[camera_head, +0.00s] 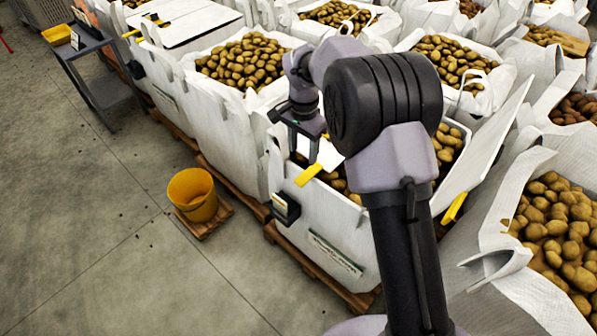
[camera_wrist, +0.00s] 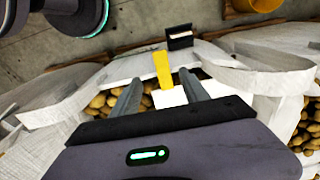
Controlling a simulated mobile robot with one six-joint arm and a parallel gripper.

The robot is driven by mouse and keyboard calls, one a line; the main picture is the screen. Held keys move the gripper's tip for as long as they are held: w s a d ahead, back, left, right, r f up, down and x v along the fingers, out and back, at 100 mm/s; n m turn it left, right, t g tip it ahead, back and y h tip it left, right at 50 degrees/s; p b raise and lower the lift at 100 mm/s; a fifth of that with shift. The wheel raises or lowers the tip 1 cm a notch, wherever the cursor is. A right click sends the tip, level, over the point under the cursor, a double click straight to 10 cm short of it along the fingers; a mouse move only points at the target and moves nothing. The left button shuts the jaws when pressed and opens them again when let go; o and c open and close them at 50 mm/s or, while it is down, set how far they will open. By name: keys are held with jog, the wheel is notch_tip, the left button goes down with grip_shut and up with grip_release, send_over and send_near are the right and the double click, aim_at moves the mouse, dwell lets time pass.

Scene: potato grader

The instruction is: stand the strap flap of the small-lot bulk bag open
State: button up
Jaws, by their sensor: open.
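The small-lot bulk bag (camera_head: 325,235) is a white bag of potatoes under my arm. A yellow strap (camera_head: 309,175) lies at its near rim, joined to or lying against a small white flap (camera_head: 330,155). In the wrist view, the yellow strap (camera_wrist: 163,68) and white flap (camera_wrist: 168,97) show between my fingers, with potatoes around them. The flap looks roughly flat over the opening; its exact tilt is unclear. My gripper (camera_head: 303,153) is open just above the strap, and its fingers (camera_wrist: 160,82) straddle the strap's line. I cannot tell whether they touch. My arm hides part of the bag.
A white panel (camera_head: 488,145) with another yellow strap (camera_head: 453,207) slants up at the bag's right side. A black box (camera_head: 286,207) hangs on the front corner. Other potato bags crowd behind and right.

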aim_at(302, 179)
notch_tip(302, 179, down, 11)
jog(key=b, duration=0.3)
jog(key=shift+f+b, duration=0.2)
jog(key=shift+b, duration=0.15)
jog(key=shift+w, duration=0.1)
grip_shut()
dwell(0.8)
